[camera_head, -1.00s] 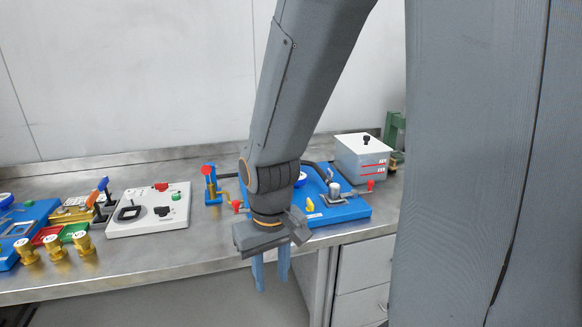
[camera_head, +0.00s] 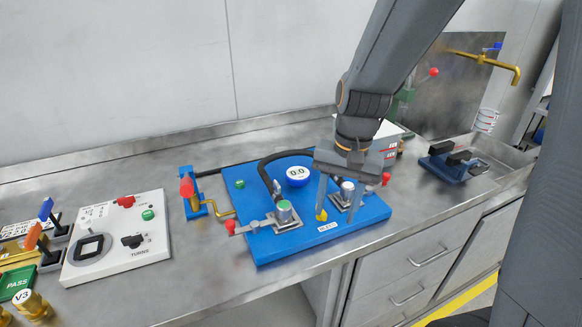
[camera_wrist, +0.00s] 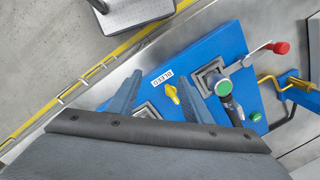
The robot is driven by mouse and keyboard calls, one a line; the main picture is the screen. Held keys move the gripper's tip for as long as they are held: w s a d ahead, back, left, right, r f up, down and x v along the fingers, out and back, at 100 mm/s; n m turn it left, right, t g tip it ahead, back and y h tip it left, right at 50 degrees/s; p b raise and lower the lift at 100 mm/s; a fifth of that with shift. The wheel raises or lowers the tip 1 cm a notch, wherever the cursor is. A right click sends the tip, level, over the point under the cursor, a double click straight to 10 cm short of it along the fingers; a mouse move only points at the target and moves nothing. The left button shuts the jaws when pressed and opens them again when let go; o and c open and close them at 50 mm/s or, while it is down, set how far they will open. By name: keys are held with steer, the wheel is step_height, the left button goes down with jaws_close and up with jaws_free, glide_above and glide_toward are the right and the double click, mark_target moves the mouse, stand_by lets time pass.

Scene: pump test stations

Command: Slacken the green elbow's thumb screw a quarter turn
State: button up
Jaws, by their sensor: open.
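A blue board (camera_head: 265,250) on the steel bench carries two hose fittings. The left fitting has a green top (camera_head: 284,206) and sits on a square grey base; it shows right of the fingers in the wrist view (camera_wrist: 223,87). The other fitting (camera_head: 347,186) has a pale top. A yellow knob (camera_head: 321,215) lies between them near the front, beside the BLEED label in the wrist view (camera_wrist: 172,94). I cannot make out which part is the thumb screw. My gripper (camera_head: 339,208) is open and empty, pointing down over the board's right part, right of the green fitting.
A red-tipped lever (camera_head: 233,228) extends left from the green fitting. A black hose and a round gauge (camera_head: 298,175) stand behind. A blue valve post (camera_head: 190,188) stands left of the board, a white panel (camera_head: 118,240) farther left. A grey box (camera_head: 390,140) is behind my gripper.

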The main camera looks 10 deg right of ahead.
mark_target(278, 183)
steer(key=w+a+r+m+g+y+p, duration=0.1)
steer(key=w+a+r+m+y+p, duration=0.25)
steer(key=w+a+r+m, duration=0.55)
steer(key=shift+m, duration=0.4)
steer(key=x, duration=0.2)
steer(key=w+p+x, duration=0.1)
steer(key=x, duration=0.2)
steer(key=p+x, duration=0.1)
steer(key=x, duration=0.2)
steer(key=shift+w+d+f, duration=0.2)
steer(key=shift+w+d, duration=0.1)
steer(key=shift+c, duration=0.4)
steer(key=c, duration=1)
